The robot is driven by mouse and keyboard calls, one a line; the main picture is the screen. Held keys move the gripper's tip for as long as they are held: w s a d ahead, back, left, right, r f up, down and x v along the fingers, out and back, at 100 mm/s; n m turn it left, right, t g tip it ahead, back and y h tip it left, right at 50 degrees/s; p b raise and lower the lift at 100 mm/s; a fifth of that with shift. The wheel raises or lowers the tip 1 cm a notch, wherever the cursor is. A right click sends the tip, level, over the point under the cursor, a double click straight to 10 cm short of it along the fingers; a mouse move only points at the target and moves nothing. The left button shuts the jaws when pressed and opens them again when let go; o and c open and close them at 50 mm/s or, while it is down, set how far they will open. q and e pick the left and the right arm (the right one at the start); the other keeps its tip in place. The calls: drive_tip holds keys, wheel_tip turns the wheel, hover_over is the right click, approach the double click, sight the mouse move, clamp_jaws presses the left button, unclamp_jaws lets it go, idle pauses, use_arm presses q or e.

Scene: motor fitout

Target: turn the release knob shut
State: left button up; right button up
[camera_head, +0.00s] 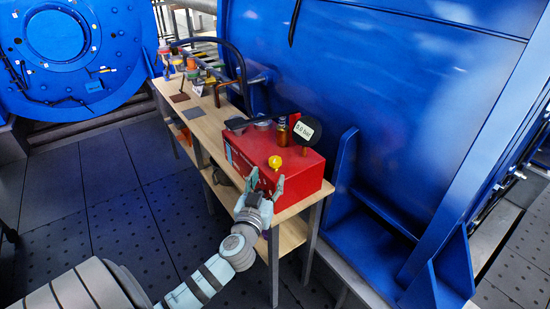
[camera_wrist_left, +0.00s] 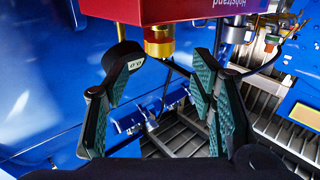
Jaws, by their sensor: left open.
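My left gripper (camera_head: 266,184) is open and empty in front of the box, just short of the knob. In the left wrist view, which sees the box upside down, the brass-yellow knob (camera_wrist_left: 158,42) shows ahead, between the lines of the open fingers (camera_wrist_left: 163,75) and apart from them. A round black gauge (camera_head: 306,130) reading 0.0 bar stands on the box. My right gripper is not in view.
The wooden bench (camera_head: 208,125) holds small coloured items at its far end and flat patches midway. A dark hose (camera_head: 238,65) arches above it. A large blue machine wall (camera_head: 370,90) rises close behind. The tiled floor (camera_head: 120,190) left of the bench is clear.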

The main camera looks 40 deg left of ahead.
sight(273, 165)
use_arm(q)
drive_tip(key=x, duration=0.9)
drive_tip(key=c, duration=1.2)
